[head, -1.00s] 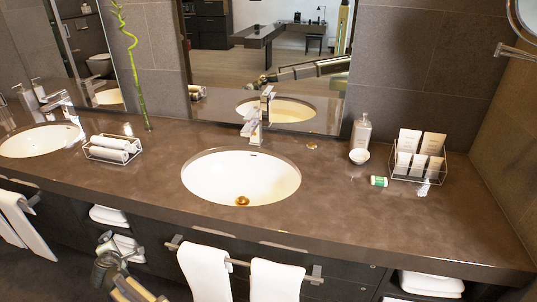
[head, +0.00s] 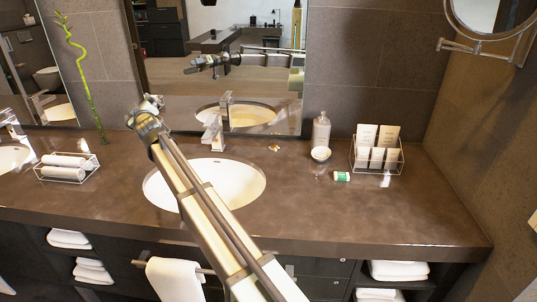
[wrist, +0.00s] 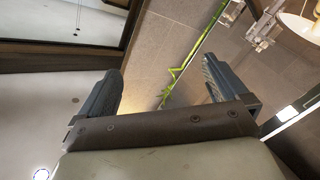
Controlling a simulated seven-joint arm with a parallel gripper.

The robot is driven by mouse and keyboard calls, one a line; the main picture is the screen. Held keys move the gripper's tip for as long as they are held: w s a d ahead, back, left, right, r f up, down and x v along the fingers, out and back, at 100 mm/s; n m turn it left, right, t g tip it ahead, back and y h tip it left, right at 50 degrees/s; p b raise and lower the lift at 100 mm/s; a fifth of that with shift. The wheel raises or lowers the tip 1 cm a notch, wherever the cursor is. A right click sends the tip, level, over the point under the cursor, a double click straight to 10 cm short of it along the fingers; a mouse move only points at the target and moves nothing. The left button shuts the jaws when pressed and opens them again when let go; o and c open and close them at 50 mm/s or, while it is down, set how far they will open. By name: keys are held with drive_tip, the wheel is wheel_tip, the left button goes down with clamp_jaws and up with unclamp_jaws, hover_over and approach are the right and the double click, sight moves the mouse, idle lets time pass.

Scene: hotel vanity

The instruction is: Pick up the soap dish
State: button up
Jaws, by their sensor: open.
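A small white round bowl, which looks like the soap dish (head: 320,153), stands on the brown counter (head: 310,205) right of the basin, just in front of a bottle. It is upright, with nothing touching it that I can make out. My gripper (wrist: 162,88) shows in the wrist view with its two dark fingers wide apart and nothing between them. The soap dish is not in the wrist view. In the head view my arm rises across the basin, well left of the dish; the fingers cannot be made out there.
A clear bottle (head: 321,132) stands close behind the dish. A green-and-white small item (head: 341,176) lies in front right of it. A wire rack with cards (head: 375,157) is further right. The faucet (head: 213,130) stands left. The counter's right front is clear.

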drive_tip(key=w+d+f+m+h, duration=0.1)
drive_tip(key=w+d+m+h, duration=0.3)
drive_tip(key=d, duration=0.6)
drive_tip(key=w+d+f+m+g+h, duration=0.1)
drive_tip(key=w+d+m, duration=0.2)
drive_tip(key=w+d, duration=0.6)
drive_tip(key=w+d+m+h, duration=0.3)
drive_tip(key=d, duration=0.9)
drive_tip(key=s+d+f+m+g+h, duration=0.2)
drive_tip(key=d+f+m+g, duration=0.1)
drive_tip(key=d, duration=0.8)
drive_tip(key=s+d+f+m+g+h, duration=0.1)
drive_tip(key=s+d+f+m+g, duration=0.15)
drive_tip(key=d, duration=0.75)
drive_tip(key=s+d+f+m+g+h, duration=0.2)
drive_tip(key=d+m+g, duration=0.15)
drive_tip(key=d, duration=0.75)
approach(321, 156)
drive_tip(key=shift+m, duration=0.4)
drive_tip(key=shift+x, duration=3.05)
drive_tip(key=shift+d+r, duration=0.1)
drive_tip(key=shift+d, duration=0.05)
drive_tip(key=shift+c, duration=0.3)
drive_tip(key=shift+r, duration=0.1)
drive_tip(key=c, duration=1.1)
